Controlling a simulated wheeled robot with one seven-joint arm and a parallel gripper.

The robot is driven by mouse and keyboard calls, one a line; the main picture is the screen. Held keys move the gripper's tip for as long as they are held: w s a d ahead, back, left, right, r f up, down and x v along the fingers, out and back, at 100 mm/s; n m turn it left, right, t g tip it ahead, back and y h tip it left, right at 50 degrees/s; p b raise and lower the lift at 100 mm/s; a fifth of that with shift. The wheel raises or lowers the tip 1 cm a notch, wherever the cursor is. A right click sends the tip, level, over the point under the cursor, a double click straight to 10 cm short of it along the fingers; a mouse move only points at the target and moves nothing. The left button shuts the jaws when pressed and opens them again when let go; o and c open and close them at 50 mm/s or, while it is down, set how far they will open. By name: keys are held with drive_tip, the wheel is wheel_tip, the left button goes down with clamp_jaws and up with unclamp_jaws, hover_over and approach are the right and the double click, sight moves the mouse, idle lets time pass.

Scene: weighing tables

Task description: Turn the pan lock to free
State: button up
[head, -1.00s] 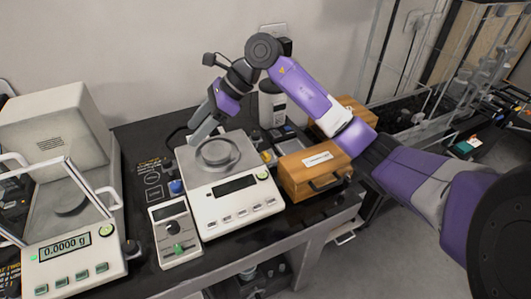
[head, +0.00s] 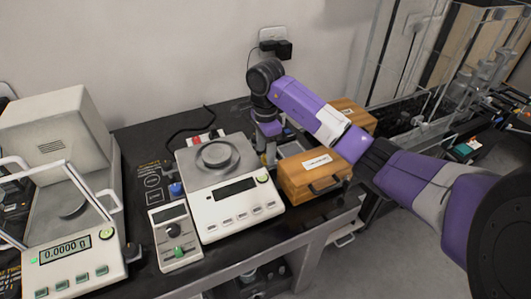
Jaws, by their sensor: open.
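The white top-loading balance (head: 233,210) stands on the black table, with a round weight or disc on its pan (head: 208,172). Its display is dark. I cannot make out a part that is clearly the pan lock. A blue knob (head: 176,190) sits at the balance's left side. My gripper (head: 268,158) points down close beside the balance's right side, between it and the wooden box. It is open, and its fingertips are small and partly hard to see. I cannot tell whether it touches anything.
A wooden box (head: 304,181) with a handle stands just right of the gripper. A small control box (head: 174,238) with a green knob is at the balance's front left. An enclosed balance (head: 75,246) reading 0.0000 g stands at the far left. A red-and-white power strip (head: 205,137) lies behind.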

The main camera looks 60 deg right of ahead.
drive_tip(key=shift+f, duration=0.8)
clamp_jaws()
drive_tip(key=shift+r+m+p, duration=0.15)
drive_tip(key=shift+m+p, duration=0.25)
drive_tip(key=shift+m, duration=1.1)
unclamp_jaws()
